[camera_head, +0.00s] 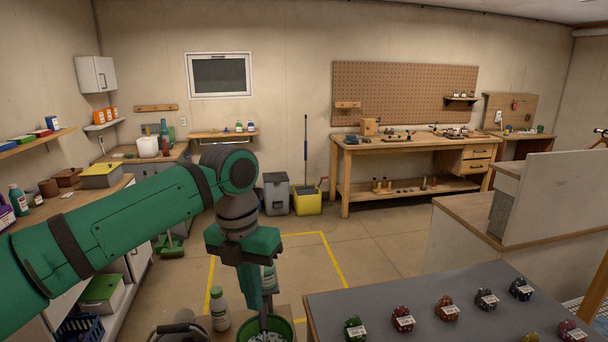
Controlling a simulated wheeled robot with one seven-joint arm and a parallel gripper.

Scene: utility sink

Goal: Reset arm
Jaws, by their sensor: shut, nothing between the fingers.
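My green and dark grey arm reaches in from the left, with its wrist bent downward near the picture's middle. My gripper (266,308) points down at the bottom centre and is shut with nothing held. Its fingertips are at or just above a green bucket (284,330) with pale contents. I cannot tell whether they touch the contents. Another pale bottle (269,278) is partly hidden behind the gripper.
A grey-topped table (400,300) with several small labelled round items is close at the lower right. A dark kettle-like item (180,330) is at the lower left. Shelves and a counter (95,205) line the left wall. Open floor with yellow tape (335,262) lies beyond.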

